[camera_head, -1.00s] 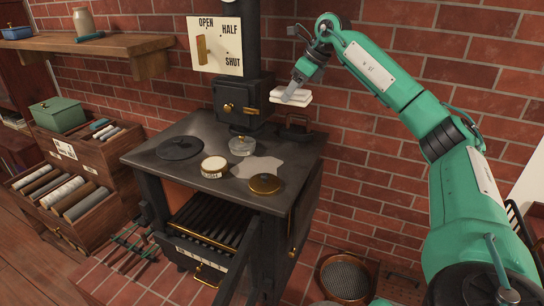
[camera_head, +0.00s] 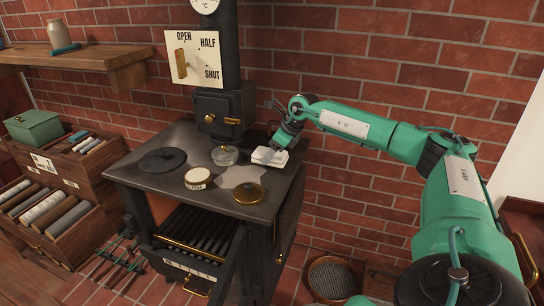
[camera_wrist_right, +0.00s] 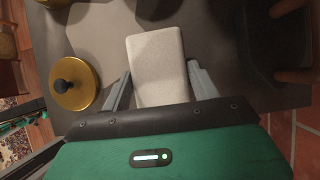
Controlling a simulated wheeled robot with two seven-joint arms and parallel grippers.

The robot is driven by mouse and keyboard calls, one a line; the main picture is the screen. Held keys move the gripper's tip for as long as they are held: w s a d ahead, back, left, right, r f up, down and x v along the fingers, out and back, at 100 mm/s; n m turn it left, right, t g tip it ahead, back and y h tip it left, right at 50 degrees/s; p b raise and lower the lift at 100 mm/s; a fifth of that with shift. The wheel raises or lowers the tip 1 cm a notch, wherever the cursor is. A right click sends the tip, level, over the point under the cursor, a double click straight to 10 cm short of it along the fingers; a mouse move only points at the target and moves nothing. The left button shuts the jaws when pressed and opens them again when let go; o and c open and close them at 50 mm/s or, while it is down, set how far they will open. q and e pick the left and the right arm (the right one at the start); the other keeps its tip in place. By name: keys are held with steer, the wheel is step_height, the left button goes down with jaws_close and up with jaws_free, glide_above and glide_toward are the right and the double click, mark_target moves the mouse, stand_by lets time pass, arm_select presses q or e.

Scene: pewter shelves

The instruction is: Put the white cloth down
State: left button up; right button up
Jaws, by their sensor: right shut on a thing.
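The white cloth (camera_head: 267,157) is a folded, flat block at the back right of the black stove top (camera_head: 222,205). My right gripper (camera_head: 282,147) is shut on it. In the right wrist view the cloth (camera_wrist_right: 157,62) lies between the two grey fingers of the gripper (camera_wrist_right: 160,90). It is low over the stove top, at the edge of a pale patch (camera_head: 236,175); I cannot tell whether it touches the surface. My left gripper is not in view.
A brass lid (camera_head: 249,193), a round labelled tin (camera_head: 198,178), a glass dish (camera_head: 225,155) and a dark round plate (camera_head: 162,160) are on the stove. The stovepipe (camera_head: 224,55) rises behind. In the right wrist view a dark object (camera_wrist_right: 262,45) is close right of the cloth.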

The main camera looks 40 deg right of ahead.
step_height(320, 180, down, 2)
steer(key=shift+f, duration=0.2)
steer(key=shift+f, duration=0.1)
steer(key=o, duration=0.9)
